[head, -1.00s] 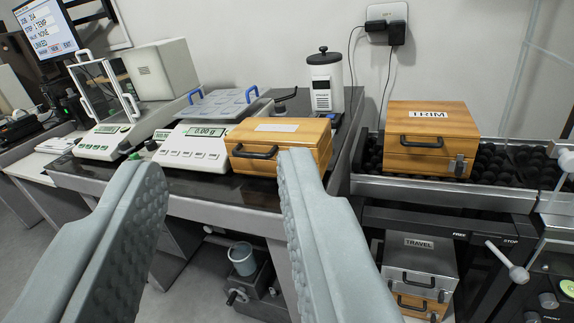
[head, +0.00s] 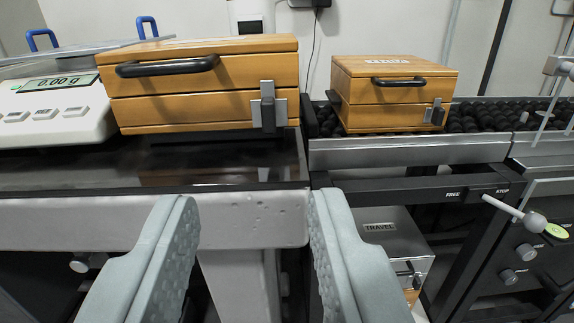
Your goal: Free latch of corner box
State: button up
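The corner box is a wooden box (head: 203,90) with a black handle (head: 168,66) on its front. It sits on the dark table top at the table's right corner, lid down. Its latch (head: 268,106) is a dark lever over a pale metal plate at the right of the front face. The lever stands upright across the lid seam. My gripper (head: 254,205) is open and empty, fingers wide apart. In the picture it is below the latch, in front of the table edge, and touches nothing that I can see.
A scale (head: 60,105) reading 0.00 g stands left of the box. The TRIM box (head: 392,97) sits on a black roller conveyor (head: 480,116) at the right. A metal TRAVEL box (head: 400,235) is below. A lever with a ball knob (head: 534,222) sticks out at the right.

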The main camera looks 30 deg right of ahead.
aim_at(268, 112)
jog(key=shift+h, duration=0.4)
jog(key=f+x, duration=0.1)
jog(key=x, duration=1)
jog(key=f+x, duration=0.1)
jog(key=x, duration=0.5)
jog(key=shift+w+f, duration=0.35)
jog(key=shift+w, duration=0.05)
grip_shut()
